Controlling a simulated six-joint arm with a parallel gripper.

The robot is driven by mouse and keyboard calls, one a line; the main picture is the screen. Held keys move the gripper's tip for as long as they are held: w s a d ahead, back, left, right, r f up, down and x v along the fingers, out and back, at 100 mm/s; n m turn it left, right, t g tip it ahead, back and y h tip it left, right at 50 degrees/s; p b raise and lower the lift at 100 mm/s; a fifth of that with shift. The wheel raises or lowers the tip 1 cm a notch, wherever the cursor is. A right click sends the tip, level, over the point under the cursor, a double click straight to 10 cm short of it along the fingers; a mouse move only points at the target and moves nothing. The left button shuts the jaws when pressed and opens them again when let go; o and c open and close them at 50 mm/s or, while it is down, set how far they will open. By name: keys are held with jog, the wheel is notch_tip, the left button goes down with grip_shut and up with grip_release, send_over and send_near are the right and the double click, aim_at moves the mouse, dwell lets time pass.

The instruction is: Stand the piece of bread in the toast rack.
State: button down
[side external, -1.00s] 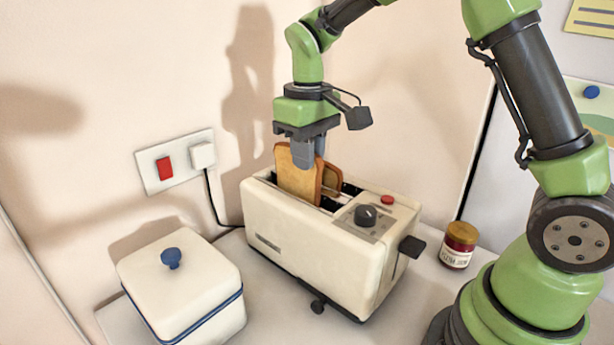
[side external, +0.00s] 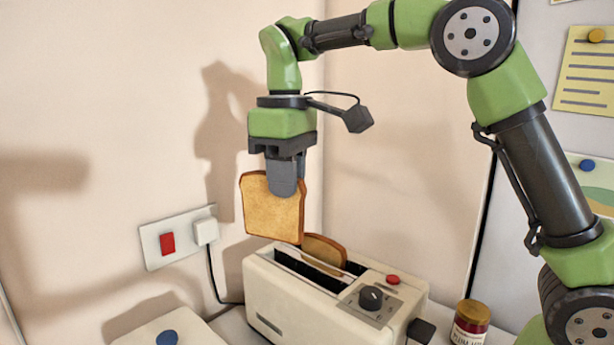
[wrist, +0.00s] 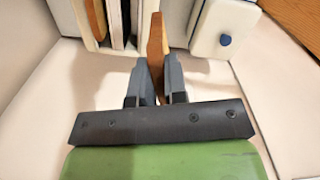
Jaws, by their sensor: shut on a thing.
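A toasted slice of bread (side external: 270,215) hangs upright from my gripper (side external: 286,185), above the cream toaster. My gripper is shut on the bread's top edge. In the wrist view the bread (wrist: 156,45) shows edge-on between the two fingers (wrist: 156,75). A second slice of bread (side external: 324,250) stands in the toaster's far slot. The near slot looks empty. I see no toast rack in either view.
The cream toaster (side external: 290,310) has a dark knob (side external: 370,297) and a red button on top. A jam jar (side external: 470,322) stands to its right. A cream box with a blue knob (side external: 167,338) is at the lower left. A wall socket (side external: 178,238) with a plug is behind.

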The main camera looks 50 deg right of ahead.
jog(key=s+a+n, duration=0.4)
jog(key=a+n, duration=0.3)
jog(key=a, duration=0.2)
jog(key=s+a+n, duration=0.5)
jog(key=a+n, duration=0.2)
jog(key=a, duration=0.3)
jog(key=shift+w+d+f, duration=0.1)
jog(key=shift+f, duration=3.85)
jog(key=shift+w+d+f, duration=0.1)
jog(key=shift+w+f, duration=0.05)
jog(key=shift+f, duration=3.75)
jog(key=shift+w+d+f, duration=0.1)
jog(key=shift+f, duration=3.85)
jog(key=c, duration=1.1)
grip_release()
